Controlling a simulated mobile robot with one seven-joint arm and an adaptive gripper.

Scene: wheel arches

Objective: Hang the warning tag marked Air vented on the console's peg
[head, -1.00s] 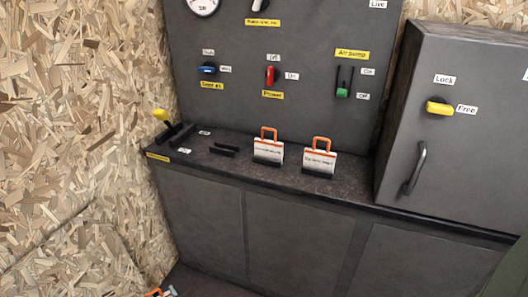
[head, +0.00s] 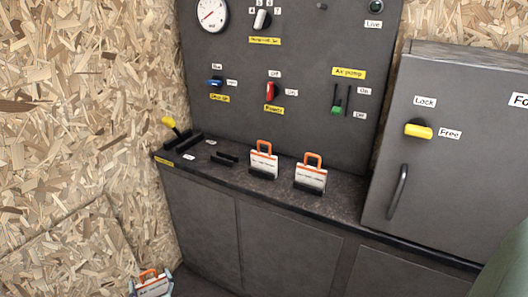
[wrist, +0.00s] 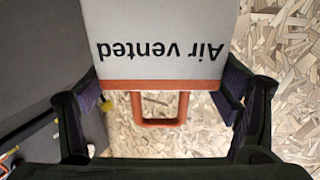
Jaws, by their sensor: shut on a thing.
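The warning tag marked Air vented (wrist: 160,25) is white with an orange band and an orange loop handle. In the wrist view it sits between the two fingers of my gripper (wrist: 160,95), its lettering upside down and its far end cut off by the frame. My gripper is shut on it. In the head view a white tag with an orange handle (head: 152,285) shows at the bottom left edge, low beside the console (head: 300,60). A small dark stub (head: 321,6) high on the console panel looks like the peg; nothing hangs on it.
Two similar orange-handled tags (head: 263,161) (head: 311,175) stand in holders on the console ledge. An empty dark holder (head: 224,158) and a yellow-knobbed lever (head: 169,122) are left of them. A grey cabinet (head: 425,160) stands at right; a chipboard wall (head: 80,120) is at left.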

